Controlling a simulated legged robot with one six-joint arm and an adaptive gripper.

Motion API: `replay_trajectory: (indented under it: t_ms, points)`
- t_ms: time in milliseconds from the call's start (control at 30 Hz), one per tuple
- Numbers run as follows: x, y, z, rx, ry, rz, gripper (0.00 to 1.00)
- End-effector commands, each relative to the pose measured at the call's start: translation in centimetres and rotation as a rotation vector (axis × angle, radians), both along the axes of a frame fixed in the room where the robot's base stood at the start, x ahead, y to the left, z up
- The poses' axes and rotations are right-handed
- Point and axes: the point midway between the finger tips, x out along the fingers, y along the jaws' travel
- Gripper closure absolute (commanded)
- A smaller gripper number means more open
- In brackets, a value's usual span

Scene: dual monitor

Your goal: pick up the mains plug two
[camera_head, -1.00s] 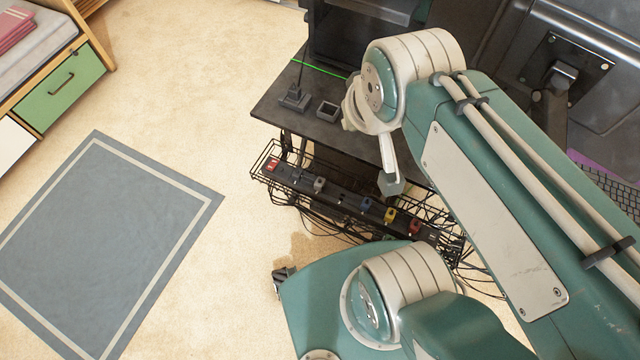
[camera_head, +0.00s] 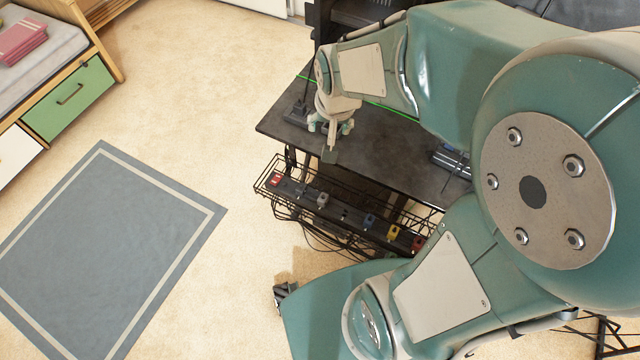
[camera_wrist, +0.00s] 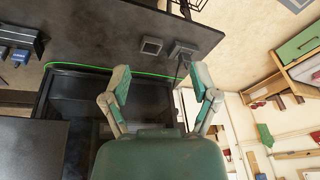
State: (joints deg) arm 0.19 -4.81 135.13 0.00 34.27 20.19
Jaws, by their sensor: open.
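Several plugs sit in a row on a black power strip (camera_head: 345,214) in the wire tray under the desk edge: a red piece (camera_head: 275,180), a grey plug (camera_head: 322,200), a blue plug (camera_head: 369,220), a yellow plug (camera_head: 393,231) and a red plug (camera_head: 417,243). I cannot tell which is mains plug two. My gripper (camera_head: 331,134) is over the desk's front left part, behind and above the tray. In the wrist view my gripper (camera_wrist: 162,82) is open with nothing between its fingers.
The dark desk (camera_head: 395,158) carries a small square block (camera_wrist: 151,46) and a dark block with a cable (camera_wrist: 181,50) near its corner. The wire tray (camera_head: 262,186) has loose cables below.

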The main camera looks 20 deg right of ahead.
Motion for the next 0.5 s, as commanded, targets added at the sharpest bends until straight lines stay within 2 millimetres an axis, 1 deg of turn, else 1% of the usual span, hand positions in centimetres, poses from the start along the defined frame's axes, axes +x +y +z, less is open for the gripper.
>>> replay_trajectory:
  t_ms: [33,167,233,367,400,467,500]
  points:
    - [0.7,0.0,-1.7,0.006,0.027,-0.025,0.23]
    - [2.3,-0.1,-5.6,0.023,0.071,-0.096,0.23]
    - [2.9,-0.1,-7.8,0.030,0.096,-0.135,0.23]
    - [3.7,-0.1,-12.1,0.041,0.141,-0.207,0.23]
    - [3.9,-0.1,-13.5,0.045,0.153,-0.230,0.23]
    - [4.0,-0.1,-15.7,0.048,0.175,-0.263,0.23]
    - [4.0,-0.1,-17.1,0.050,0.189,-0.285,0.23]
